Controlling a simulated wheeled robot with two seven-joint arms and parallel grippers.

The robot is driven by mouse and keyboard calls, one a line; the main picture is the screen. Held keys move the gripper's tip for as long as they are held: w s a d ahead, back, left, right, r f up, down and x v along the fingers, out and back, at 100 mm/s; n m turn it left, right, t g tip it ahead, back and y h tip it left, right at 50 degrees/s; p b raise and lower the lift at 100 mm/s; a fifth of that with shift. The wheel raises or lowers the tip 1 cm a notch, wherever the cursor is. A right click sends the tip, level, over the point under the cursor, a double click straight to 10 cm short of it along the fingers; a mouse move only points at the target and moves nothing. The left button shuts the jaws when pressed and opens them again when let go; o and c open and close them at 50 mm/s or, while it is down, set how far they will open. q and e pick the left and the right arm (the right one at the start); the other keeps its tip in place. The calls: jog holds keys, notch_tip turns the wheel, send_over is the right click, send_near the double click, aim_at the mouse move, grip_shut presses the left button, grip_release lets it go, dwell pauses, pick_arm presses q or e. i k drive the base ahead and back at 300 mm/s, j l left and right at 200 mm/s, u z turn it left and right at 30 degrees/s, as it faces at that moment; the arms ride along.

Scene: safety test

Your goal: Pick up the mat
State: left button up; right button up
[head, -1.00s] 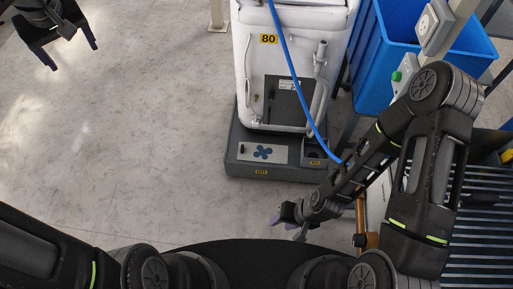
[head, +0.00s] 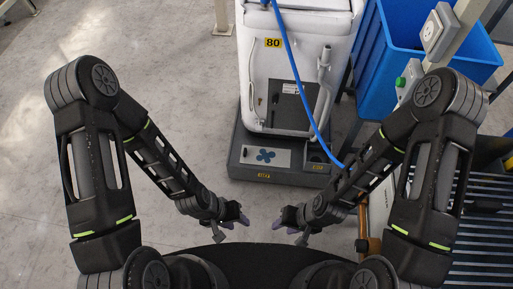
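I cannot plainly make out a mat. A flat light-grey panel (head: 283,158) with a dark blue lobed shape lies on the dark base of the white machine, but I cannot tell whether it is a mat. My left gripper (head: 236,214) and my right gripper (head: 285,218) face each other in front of my body, a short gap apart. Purple shows at their fingers. Both are seen side-on and small, so their opening cannot be told. Nothing is visibly held, and both are apart from the panel.
The white machine (head: 268,85), marked 80, stands ahead on its dark base (head: 262,176), with a blue hose (head: 295,70) down its front. A blue bin (head: 378,75) is at upper right, and a slatted dark surface (head: 480,250) at lower right. The floor (head: 170,90) at left is open.

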aim_at(281, 158)
jog(key=i+j, duration=0.3)
jog(key=j, duration=0.15)
jog(key=i+j, duration=0.25)
jog(key=j, duration=0.2)
jog(key=i+j, duration=0.3)
jog(key=j, duration=0.15)
jog(key=i+j, duration=0.25)
jog(key=j, duration=0.2)
jog(key=i+j, duration=0.3)
jog(key=j, duration=0.15)
jog(key=i+j, duration=0.25)
jog(key=j, duration=0.25)
jog(key=z, duration=3.2)
